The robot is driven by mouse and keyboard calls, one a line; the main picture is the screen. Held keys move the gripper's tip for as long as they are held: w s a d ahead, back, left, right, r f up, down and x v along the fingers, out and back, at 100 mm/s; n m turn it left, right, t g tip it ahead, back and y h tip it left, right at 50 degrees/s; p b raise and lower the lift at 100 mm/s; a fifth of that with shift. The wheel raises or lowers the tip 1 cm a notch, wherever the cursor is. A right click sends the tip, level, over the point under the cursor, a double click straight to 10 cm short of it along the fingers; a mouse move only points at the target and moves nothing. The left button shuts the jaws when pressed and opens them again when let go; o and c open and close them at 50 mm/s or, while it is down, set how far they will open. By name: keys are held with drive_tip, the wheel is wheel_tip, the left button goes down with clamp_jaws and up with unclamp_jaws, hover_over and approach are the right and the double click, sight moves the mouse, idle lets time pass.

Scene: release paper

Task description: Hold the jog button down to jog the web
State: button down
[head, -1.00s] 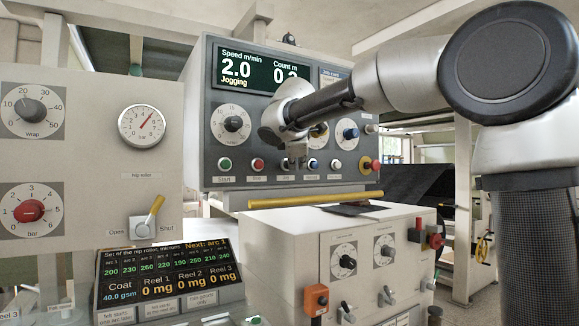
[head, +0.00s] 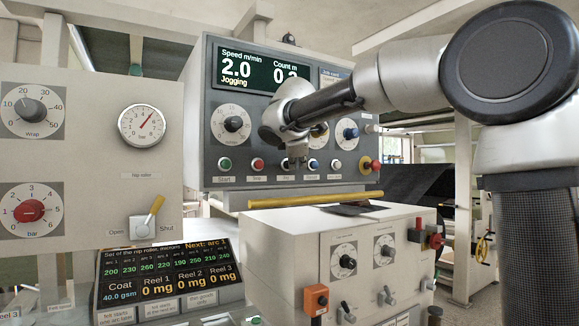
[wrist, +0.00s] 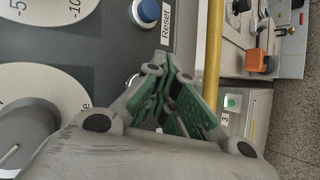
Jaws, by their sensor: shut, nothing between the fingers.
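The control panel (head: 207,125) stands at the back centre with a row of buttons. The jog button's label is small, and the button itself is mostly hidden behind my gripper (head: 297,163), between the red button (head: 258,164) and the blue button (head: 313,163). My gripper is shut and empty, its tips at the panel face. The panel display (head: 245,68) reads 2.0 m/min and "Jogging". In the wrist view my gripper's green-padded fingers (wrist: 172,97) are together. The jog button is hidden there, so I cannot see the contact itself.
A blue button (wrist: 146,12) labelled Reset is close to the fingers in the wrist view. A red emergency stop (head: 368,166) sits at the panel's right. A yellow bar (head: 315,200) runs below the panel, above a white cabinet (head: 290,235). A lower screen (head: 168,270) is in front.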

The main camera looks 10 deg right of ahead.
drive_tip(key=shift+s+d, duration=0.25)
drive_tip(key=shift+s, duration=0.5)
drive_tip(key=s, duration=0.1)
drive_tip(key=s+d, duration=0.1)
drive_tip(key=s, duration=0.2)
drive_tip(key=shift+s+d, duration=0.25)
drive_tip(key=shift+s, duration=0.15)
idle(1.5)
